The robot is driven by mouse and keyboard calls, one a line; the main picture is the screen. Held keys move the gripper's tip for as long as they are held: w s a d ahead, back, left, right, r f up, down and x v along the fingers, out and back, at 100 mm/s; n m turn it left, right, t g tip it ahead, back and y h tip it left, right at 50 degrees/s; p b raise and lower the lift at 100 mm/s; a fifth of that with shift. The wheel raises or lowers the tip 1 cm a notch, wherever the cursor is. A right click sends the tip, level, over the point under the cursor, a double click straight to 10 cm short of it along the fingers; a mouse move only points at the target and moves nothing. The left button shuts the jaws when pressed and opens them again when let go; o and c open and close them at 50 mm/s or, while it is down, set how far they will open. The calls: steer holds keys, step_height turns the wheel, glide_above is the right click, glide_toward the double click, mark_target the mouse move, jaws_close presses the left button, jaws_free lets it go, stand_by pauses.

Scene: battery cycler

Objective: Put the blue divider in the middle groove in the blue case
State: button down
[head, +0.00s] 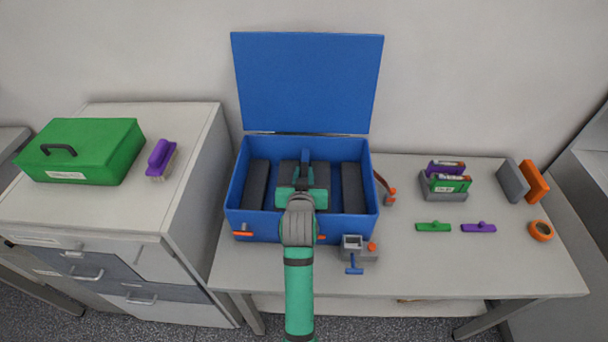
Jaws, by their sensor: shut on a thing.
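The blue case (372,222) stands open on the table, with its lid (308,84) raised at the back. Dark grey padded blocks lie inside at the left (257,186), middle and right (352,188). My gripper (304,178) is inside the case outline, above its middle. It is shut on the blue divider (306,156), of which a narrow blue upright part shows just beyond the fingers. My gripper and arm hide the divider's lower edge and the middle groove. I cannot tell whether the divider sits in the groove or is above it.
A grey fixture with a blue handle (354,265) stands close to the case's front right. An orange-tipped lever (386,188) is at its right side. Batteries in a grey holder (444,194), small tools and an orange ring (541,231) lie further right. A green case (92,150) stands left.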

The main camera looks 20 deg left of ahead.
steer(key=c, duration=1.6)
jaws_free()
steer(key=shift+s+a+f+g, duration=0.1)
steer(key=shift+f+g, duration=0.05)
steer(key=shift+f, duration=0.4)
steer(key=shift+s+f+g, duration=0.1)
steer(key=shift+f+g, duration=0.05)
steer(key=shift+f, duration=0.35)
steer(key=shift+r, duration=0.3)
steer(key=v, duration=0.8)
steer(key=r+v, duration=0.1)
steer(key=v, duration=0.3)
steer(key=shift+w+a, duration=0.1)
steer(key=shift+d, duration=0.2)
steer(key=shift+a, duration=0.15)
